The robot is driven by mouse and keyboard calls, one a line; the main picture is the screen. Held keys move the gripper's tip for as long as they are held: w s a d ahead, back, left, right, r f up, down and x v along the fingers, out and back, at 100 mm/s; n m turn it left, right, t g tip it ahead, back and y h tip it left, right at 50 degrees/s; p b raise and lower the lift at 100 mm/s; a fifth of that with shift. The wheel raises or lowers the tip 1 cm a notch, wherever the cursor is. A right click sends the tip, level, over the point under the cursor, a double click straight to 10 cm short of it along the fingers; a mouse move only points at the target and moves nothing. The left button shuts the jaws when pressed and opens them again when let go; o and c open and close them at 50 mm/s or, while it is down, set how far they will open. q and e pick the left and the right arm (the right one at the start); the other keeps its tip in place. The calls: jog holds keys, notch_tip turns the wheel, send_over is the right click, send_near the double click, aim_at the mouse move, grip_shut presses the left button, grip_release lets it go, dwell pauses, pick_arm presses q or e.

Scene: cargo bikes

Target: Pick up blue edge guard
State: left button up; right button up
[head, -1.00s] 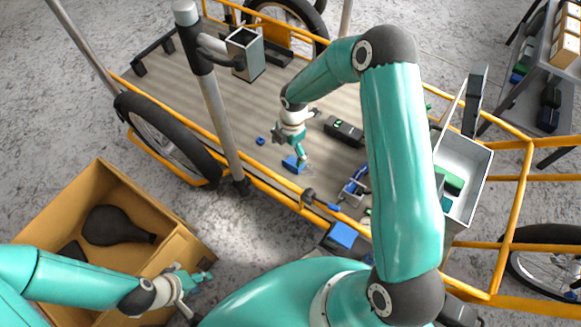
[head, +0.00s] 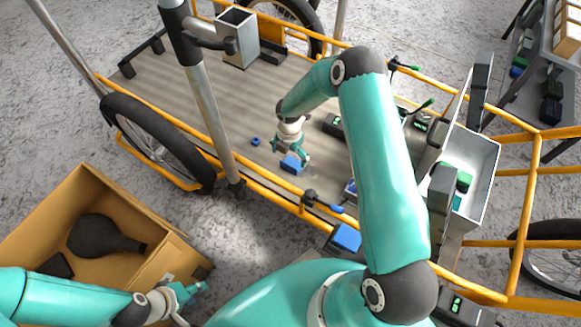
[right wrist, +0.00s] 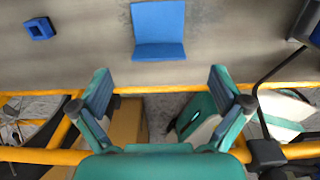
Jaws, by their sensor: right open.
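The blue edge guard (head: 291,165) is an L-shaped piece lying on the grey cargo deck (head: 190,85) of the bike. In the right wrist view the edge guard (right wrist: 158,30) is at the top centre, beyond the fingertips. My right gripper (head: 290,152) is just over it in the head view. In the right wrist view my right gripper (right wrist: 161,85) has its fingers wide apart with nothing between them, apart from the guard. My left gripper (head: 188,296) is at the lower left beside the cardboard box; its jaws are too small to judge.
A small blue square ring (head: 256,141) lies left of the guard. An orange rail (head: 270,180) runs along the deck's near edge. A white bin (head: 485,160) stands at the right. The cardboard box (head: 75,190) holds a dark flask-shaped item. Free deck lies behind the guard.

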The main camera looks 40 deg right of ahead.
aim_at(293, 162)
jog(key=f+b, duration=0.1)
jog(key=f, duration=0.4)
jog(key=shift+a+f+b, duration=0.1)
jog(key=shift+a+b, duration=0.1)
jog(key=shift+b, duration=0.15)
jog(key=c, duration=1)
